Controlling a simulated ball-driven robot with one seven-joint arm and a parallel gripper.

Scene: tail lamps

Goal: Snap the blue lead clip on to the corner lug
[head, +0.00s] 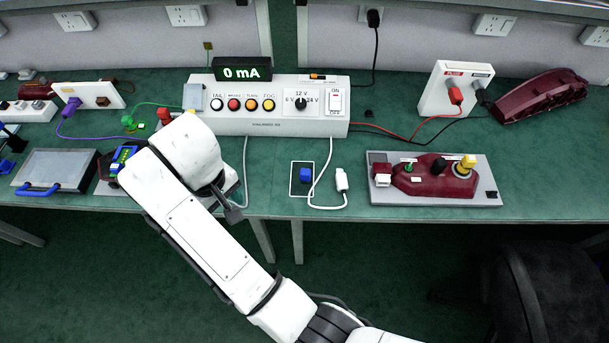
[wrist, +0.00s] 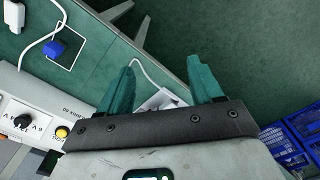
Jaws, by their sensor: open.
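The blue clip (head: 305,174) lies inside a white-outlined rectangle near the bench's front edge, right of my arm. In the wrist view the blue clip (wrist: 54,48) is at the upper left, well apart from my fingers. My gripper (wrist: 161,78) has two teal fingers spread apart with no object held between them. In the head view my wrist hides most of the gripper. A dark red lamp (head: 432,176) sits on a grey plate (head: 390,198) at the right. A small black piece (head: 491,195) is at that plate's front right corner; I cannot tell if it is the lug.
A white power box (head: 270,128) reading 0 mA stands behind the clip. A white plug (head: 342,180) on a looping cable lies right of the clip. A white socket box (head: 455,88) with red and black leads is back right.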

